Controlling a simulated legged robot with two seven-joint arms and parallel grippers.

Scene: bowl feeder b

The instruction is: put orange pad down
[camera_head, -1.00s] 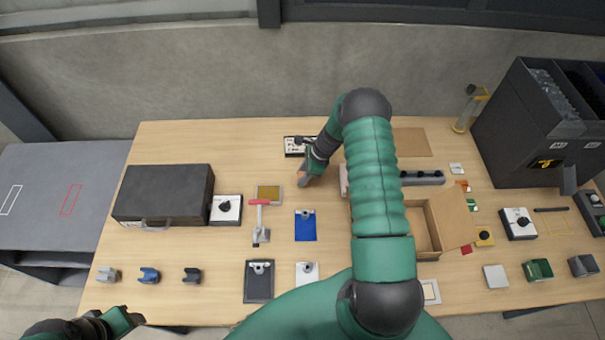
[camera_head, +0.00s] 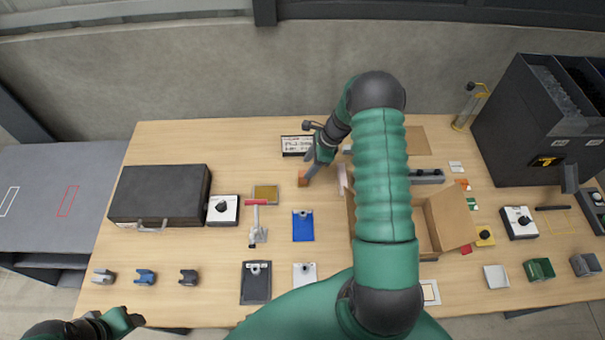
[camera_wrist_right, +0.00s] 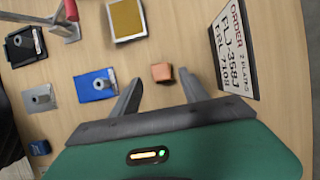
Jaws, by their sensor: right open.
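The orange pad (camera_head: 303,181) is a small orange block on the bare tabletop, just in front of the order plate. It also shows in the right wrist view (camera_wrist_right: 162,72), apart from both fingers. My right gripper (camera_head: 313,172) is open and empty, close to the pad. In the right wrist view its two grey fingers (camera_wrist_right: 159,78) are spread, with the pad showing in the gap between their tips. My left gripper (camera_head: 128,318) is at the lower left, far from the pad; its jaws are too unclear to read.
The order plate (camera_head: 297,146) stands behind the pad. Bare table lies around the pad.

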